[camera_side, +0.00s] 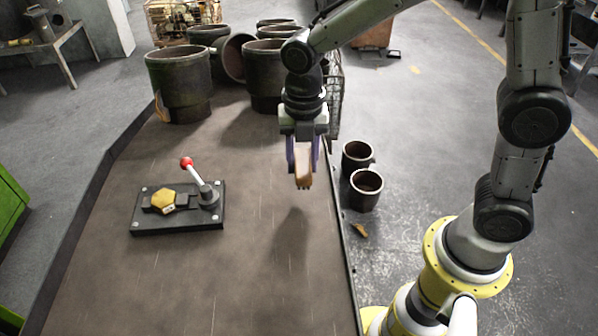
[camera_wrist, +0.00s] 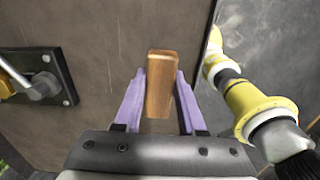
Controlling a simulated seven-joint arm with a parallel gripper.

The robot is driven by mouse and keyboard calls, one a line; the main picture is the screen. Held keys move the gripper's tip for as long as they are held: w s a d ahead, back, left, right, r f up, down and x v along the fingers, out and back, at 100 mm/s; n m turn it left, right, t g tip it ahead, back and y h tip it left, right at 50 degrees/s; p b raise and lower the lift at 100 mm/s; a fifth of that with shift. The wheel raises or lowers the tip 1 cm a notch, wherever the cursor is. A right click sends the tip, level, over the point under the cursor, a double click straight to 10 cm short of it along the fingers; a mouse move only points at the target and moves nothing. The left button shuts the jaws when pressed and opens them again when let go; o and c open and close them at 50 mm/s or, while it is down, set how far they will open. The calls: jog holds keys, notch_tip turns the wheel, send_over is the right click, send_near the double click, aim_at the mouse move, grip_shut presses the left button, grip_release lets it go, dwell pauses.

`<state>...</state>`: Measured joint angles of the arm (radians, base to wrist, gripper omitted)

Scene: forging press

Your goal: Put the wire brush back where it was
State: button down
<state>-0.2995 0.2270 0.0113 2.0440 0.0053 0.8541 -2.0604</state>
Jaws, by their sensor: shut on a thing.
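The wire brush (camera_side: 303,171) has a tan wooden block and hangs above the table in my gripper (camera_side: 303,160). Short dark bristle tips show at its lower end in the side view. In the wrist view the brush's wooden back (camera_wrist: 160,82) sits between the two purple fingers of my gripper (camera_wrist: 160,90). My gripper is shut on it. The brush is clear of the table (camera_side: 240,260), with a shadow on the surface below it. The bristles are hidden in the wrist view.
A black plate (camera_side: 145,222) with a red-knobbed lever (camera_side: 187,163) and a yellow part (camera_side: 163,199) is bolted on the table's left side. Several dark metal cylinders (camera_side: 180,75) stand at the back. Two more (camera_side: 366,190) stand on the floor at right. The table's front is clear.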

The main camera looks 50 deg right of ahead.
aim_at(299, 174)
jog(key=shift+w+f, duration=0.2)
jog(key=shift+f, duration=0.05)
jog(key=shift+w+a+f, duration=0.1)
jog(key=shift+w+f, duration=0.05)
jog(key=shift+f, duration=1.55)
jog(key=shift+f, duration=0.1)
jog(key=c, duration=0.5)
grip_release()
